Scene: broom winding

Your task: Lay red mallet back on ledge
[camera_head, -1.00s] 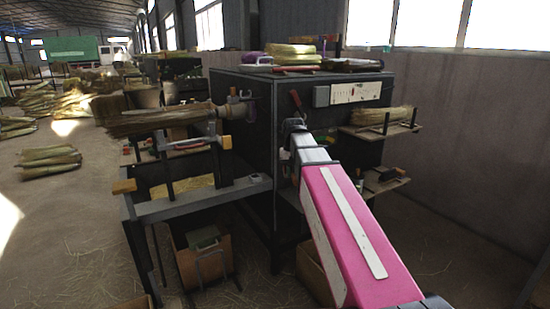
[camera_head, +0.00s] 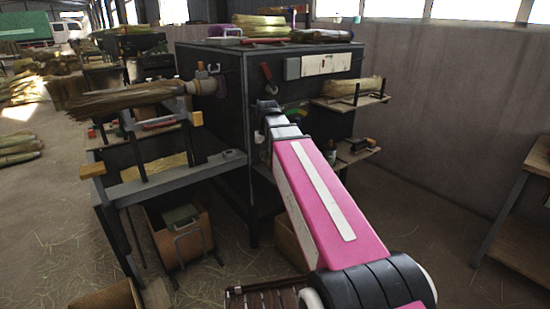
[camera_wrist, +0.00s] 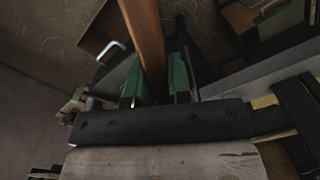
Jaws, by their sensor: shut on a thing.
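My gripper (camera_wrist: 158,80) shows in the wrist view, its two green-faced fingers closed on an orange-brown wooden handle (camera_wrist: 142,28). The handle runs up out of the top of that view. No mallet head shows, so I cannot confirm its colour. In the head view my arm reaches toward the front of the dark cabinet (camera_head: 212,88), and the gripper and handle are hidden. I cannot tell for certain which surface is the ledge. A grey bench rail (camera_head: 180,178) lies left of my arm and also crosses the right of the wrist view (camera_wrist: 255,80).
A broom bundle (camera_head: 120,100) sticks out left from the cabinet. Two small shelves are on the cabinet's right, the upper holding straw (camera_head: 352,87). A cardboard box (camera_head: 180,238) stands under the bench. A wooden table (camera_head: 518,190) is at far right. The floor before it is clear.

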